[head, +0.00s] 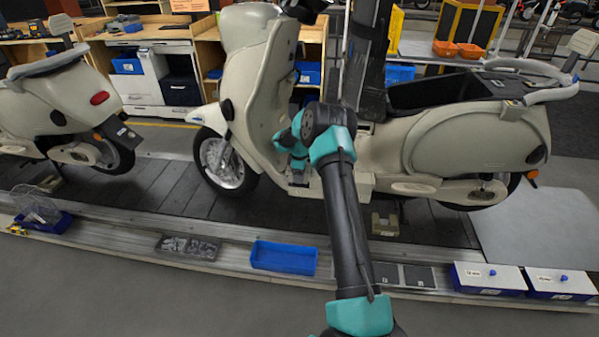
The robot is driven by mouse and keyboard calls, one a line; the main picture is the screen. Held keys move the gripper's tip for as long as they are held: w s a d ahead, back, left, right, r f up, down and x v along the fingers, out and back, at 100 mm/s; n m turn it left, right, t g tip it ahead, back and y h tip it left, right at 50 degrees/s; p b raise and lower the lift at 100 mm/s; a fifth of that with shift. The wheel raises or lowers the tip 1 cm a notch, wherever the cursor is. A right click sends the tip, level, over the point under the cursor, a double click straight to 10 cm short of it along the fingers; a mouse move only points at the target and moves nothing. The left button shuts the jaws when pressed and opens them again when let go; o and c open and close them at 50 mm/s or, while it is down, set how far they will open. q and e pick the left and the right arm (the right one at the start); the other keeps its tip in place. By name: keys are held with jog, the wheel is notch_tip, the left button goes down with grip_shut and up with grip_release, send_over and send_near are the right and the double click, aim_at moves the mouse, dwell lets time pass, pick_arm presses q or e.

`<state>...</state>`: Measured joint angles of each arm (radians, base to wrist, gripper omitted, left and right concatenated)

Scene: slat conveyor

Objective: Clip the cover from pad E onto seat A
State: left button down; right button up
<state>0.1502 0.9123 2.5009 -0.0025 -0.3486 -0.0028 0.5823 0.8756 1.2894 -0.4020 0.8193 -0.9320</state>
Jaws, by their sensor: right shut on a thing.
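My right gripper (298,182) is shut at the footwell of the middle cream scooter (460,140), just behind its front leg shield (258,95). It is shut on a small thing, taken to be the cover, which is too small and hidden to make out. Whether that thing touches the scooter cannot be told. Two dark square pads (419,276) lie on the conveyor's front ledge, right of my right forearm, and look bare. Their letters cannot be read, nor can any mark for seat A. My left gripper is not in view.
On the front ledge are an empty blue tray (284,258), a grey tray of small parts (188,246) and two white boxes with blue knobs (488,276). Another scooter (60,100) stands at left. Workbenches (160,40) line the back.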

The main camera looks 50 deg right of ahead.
jog(key=shift+f, duration=0.35)
jog(key=shift+s+a+f, duration=0.1)
jog(key=shift+s+f, duration=0.05)
jog(key=shift+f, duration=0.65)
dwell(1.8)
jog(key=o, duration=0.9)
jog(key=shift+o, duration=0.2)
jog(key=shift+o, duration=0.5)
jog(key=shift+r, duration=0.45)
notch_tip(320, 180, up, 17)
jog(key=shift+r, duration=0.2)
jog(key=shift+f, duration=0.1)
